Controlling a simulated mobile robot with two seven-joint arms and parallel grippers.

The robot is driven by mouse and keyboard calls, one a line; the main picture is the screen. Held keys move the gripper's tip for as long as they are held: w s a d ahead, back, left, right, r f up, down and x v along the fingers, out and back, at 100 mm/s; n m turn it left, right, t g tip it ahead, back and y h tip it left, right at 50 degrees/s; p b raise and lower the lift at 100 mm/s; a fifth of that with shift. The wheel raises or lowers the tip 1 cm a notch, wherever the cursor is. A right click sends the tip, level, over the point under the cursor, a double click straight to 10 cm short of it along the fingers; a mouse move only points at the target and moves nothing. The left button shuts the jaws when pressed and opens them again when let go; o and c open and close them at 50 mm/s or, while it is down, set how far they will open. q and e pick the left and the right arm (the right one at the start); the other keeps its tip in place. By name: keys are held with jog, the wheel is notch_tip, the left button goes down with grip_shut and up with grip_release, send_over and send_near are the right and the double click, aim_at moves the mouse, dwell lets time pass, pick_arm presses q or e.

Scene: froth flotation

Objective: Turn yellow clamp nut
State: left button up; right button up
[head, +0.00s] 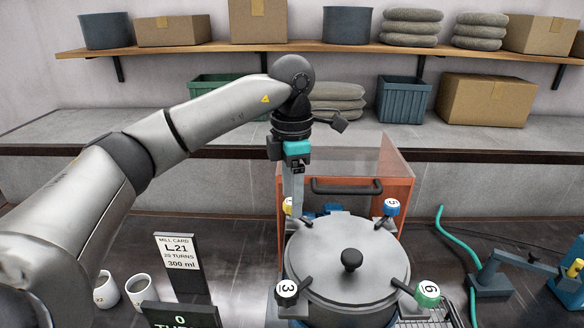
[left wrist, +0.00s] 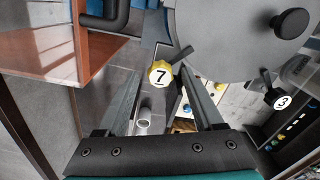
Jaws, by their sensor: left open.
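The yellow clamp nut (left wrist: 160,73), marked 7, sits at the rim of the round grey lid (left wrist: 225,40) in the left wrist view. In the head view only a sliver of the yellow nut (head: 287,206) shows beside my left gripper (head: 293,200); the rest is hidden. My left gripper is open and points down at the lid's back left edge. In the left wrist view its two fingers (left wrist: 160,80) stand either side of the nut, with gaps visible. Whether they touch it I cannot tell. My right gripper is in neither view.
The lid carries a black knob (head: 351,259) and other nuts: blue 5 (head: 391,207), green 6 (head: 427,294) and black 3 (head: 286,290). An orange guard (head: 400,180) with a dark handle (head: 346,186) stands close behind. A mill card (head: 178,252) and two mugs (head: 107,291) are left.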

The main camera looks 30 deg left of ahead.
pick_arm(q)
notch_tip(320, 180, up, 5)
jog(key=shift+r, duration=0.1)
notch_tip(320, 180, up, 10)
jog(key=p, duration=0.3)
jog(key=shift+f, duration=0.25)
dwell(0.3)
